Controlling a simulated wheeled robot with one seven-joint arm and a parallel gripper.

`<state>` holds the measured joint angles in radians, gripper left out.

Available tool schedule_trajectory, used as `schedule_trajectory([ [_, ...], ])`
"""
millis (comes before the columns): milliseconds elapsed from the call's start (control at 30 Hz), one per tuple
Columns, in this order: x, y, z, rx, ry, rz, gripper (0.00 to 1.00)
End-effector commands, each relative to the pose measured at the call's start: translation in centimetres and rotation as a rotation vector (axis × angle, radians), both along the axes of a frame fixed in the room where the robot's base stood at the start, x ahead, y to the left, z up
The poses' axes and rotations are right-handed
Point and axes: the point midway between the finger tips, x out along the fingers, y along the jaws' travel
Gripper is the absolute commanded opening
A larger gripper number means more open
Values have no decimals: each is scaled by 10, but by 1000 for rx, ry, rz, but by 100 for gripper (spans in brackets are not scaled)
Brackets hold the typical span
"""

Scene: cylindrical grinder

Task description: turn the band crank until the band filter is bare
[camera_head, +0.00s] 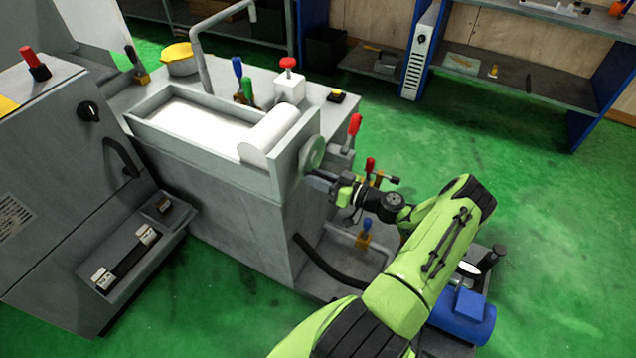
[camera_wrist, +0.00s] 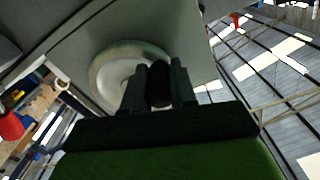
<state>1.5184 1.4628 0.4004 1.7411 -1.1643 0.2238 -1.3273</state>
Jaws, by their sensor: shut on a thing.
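The band filter (camera_head: 200,125) is a grey open tray on top of the machine tank, with a white band lying flat in it. A white roll (camera_head: 270,135) sits at the tray's right end. The band crank (camera_head: 312,154) is a pale round disc on the tank's right wall; it also shows in the wrist view (camera_wrist: 108,72). My gripper (camera_head: 318,181) is at the disc's lower edge. In the wrist view my gripper (camera_wrist: 158,82) is shut on the crank's dark handle (camera_wrist: 158,88), which stands between the two fingers. The fingers partly cover the disc.
A red-handled lever (camera_head: 353,128) stands just right of the crank, with a red-topped valve (camera_head: 370,168) below it. A blue motor (camera_head: 465,315) and a black hose (camera_head: 330,265) lie low near my arm. Green floor is open to the right.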

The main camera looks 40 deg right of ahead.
Motion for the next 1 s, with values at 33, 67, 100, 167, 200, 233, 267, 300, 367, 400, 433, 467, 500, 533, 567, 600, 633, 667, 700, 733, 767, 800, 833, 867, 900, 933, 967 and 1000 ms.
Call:
schedule_trajectory([
  [33,0,0,-3,-13,0,-1,0],
  [67,0,0,-3,-17,-1,-1,0],
  [100,0,-1,-2,-19,-2,-1,0],
  [167,0,0,-2,-18,-2,-1,0],
  [200,0,0,-2,-19,-1,-1,0],
  [233,-1,0,-2,-18,-1,-1,0],
  [267,-1,0,-1,-18,-1,-1,0],
  [300,-1,0,-1,-18,-1,-1,0],
  [367,-1,0,-1,-18,-1,-1,32],
  [400,-1,0,-1,-17,0,-1,38],
  [433,0,0,-1,-17,-1,-1,43],
  [467,0,0,-1,-17,-1,-1,48],
  [500,0,0,-1,-17,-1,-1,52],
  [533,0,0,-1,-17,-1,-1,52],
  [567,0,0,-1,-17,-1,-1,52],
  [600,0,0,-1,-16,-1,0,52],
  [633,0,0,-1,-16,-2,0,52],
  [667,0,0,-1,-16,-2,0,52],
  [700,0,0,-1,-16,-2,0,52],
  [733,-1,0,-1,-16,-2,0,52],
  [767,-1,-1,-1,-16,-2,-1,52],
  [800,-4,-2,-1,-17,-1,-1,52],
  [833,-6,-3,-1,-17,-1,-2,52],
  [867,-11,-5,-1,-16,0,-3,52],
  [900,-18,-8,0,-16,-1,-5,52],
  [933,-25,-10,0,-16,-1,-4,52],
  [967,-32,-13,0,-16,1,-7,52],
  [1000,-43,-17,0,-17,0,-7,52],
])
